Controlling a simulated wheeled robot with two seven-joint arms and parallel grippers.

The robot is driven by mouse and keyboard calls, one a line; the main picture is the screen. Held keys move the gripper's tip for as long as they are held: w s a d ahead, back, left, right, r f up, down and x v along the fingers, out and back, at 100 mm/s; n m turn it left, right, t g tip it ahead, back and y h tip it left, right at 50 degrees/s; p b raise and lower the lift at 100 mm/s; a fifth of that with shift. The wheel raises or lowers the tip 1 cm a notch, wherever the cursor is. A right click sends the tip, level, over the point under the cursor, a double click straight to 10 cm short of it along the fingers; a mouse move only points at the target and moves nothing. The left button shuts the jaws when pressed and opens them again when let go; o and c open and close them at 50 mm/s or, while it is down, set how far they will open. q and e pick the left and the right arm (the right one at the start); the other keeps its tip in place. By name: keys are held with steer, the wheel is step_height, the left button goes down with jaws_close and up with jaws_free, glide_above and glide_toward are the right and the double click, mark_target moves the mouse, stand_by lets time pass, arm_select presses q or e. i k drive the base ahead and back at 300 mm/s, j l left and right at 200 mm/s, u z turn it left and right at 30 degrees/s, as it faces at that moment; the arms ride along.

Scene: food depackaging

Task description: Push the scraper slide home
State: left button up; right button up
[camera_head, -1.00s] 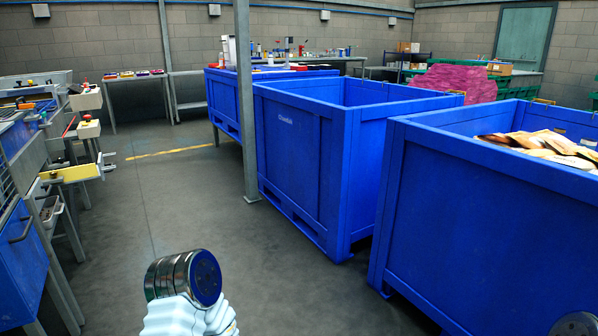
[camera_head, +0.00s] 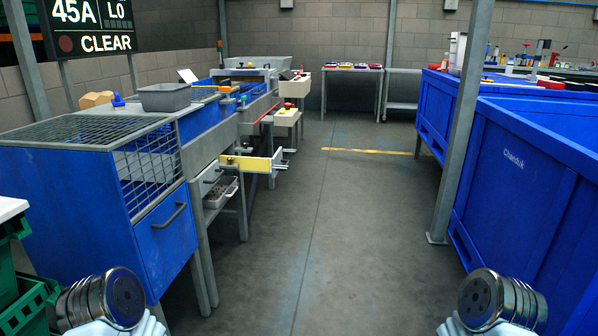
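A yellow bar or panel (camera_head: 246,164) juts out from the right side of the blue and grey machine line (camera_head: 207,143), over the aisle. It has a dark knob and a pale end plate. It may be the scraper slide, but I cannot tell for sure at this distance. A white box-like part with a red top (camera_head: 287,116) also juts out farther along the line. Neither of my grippers is in view; only rounded metal joints of my two arms show at the bottom corners, well short of the machine.
A blue cabinet with a mesh top (camera_head: 88,132) stands near left. A grey tub (camera_head: 165,97) sits behind it. A post (camera_head: 462,130) and big blue crates (camera_head: 522,185) line the right. The grey floor (camera_head: 320,235) between is clear.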

mark_target(273, 166)
steer(key=i+l+u, duration=0.35)
steer(key=i, duration=0.35)
steer(key=i+l+u, duration=0.1)
steer(key=i+l, duration=0.3)
steer(key=i+l+u, duration=0.15)
steer(key=i+l, duration=0.2)
steer(key=i, duration=0.2)
